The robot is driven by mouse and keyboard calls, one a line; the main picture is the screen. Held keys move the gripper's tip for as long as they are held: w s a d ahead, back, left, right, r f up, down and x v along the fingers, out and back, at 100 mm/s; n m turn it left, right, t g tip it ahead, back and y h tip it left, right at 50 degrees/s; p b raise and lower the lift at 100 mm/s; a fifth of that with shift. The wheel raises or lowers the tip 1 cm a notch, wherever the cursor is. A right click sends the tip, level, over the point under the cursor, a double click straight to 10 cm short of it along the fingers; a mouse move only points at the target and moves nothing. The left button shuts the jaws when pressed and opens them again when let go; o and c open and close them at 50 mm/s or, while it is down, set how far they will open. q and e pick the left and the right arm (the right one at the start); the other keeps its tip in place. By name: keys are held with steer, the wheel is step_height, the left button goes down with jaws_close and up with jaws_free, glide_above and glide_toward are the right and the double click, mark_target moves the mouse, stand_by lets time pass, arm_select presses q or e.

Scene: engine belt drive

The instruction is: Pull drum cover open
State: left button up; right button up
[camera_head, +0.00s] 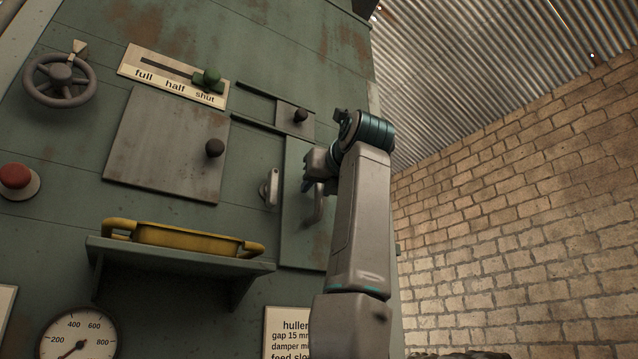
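No panel in view is labelled as the drum cover. A tall green panel (295,225) on the machine front lies flat, with a curved grey vertical handle (319,207) near its right side. A grey lever or latch (270,190) is at its left edge. A square grey plate (145,145) with a black knob is further left.
A shelf (180,257) with a yellow tray (185,238) juts out at lower left. A handwheel (60,80), a red button (16,177), a green-knobbed slider (208,78) and a small black-knobbed slide (297,117) are on the front. A brick wall (520,210) stands right.

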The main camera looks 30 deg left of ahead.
arm_select(q)
steer(key=shift+s+d+r, duration=0.1)
steer(key=shift+d, duration=0.05)
steer(key=shift+a, duration=0.2)
steer(key=shift+w+a, duration=0.15)
steer(key=shift+w, duration=0.05)
steer(key=c, duration=0.7)
jaws_close()
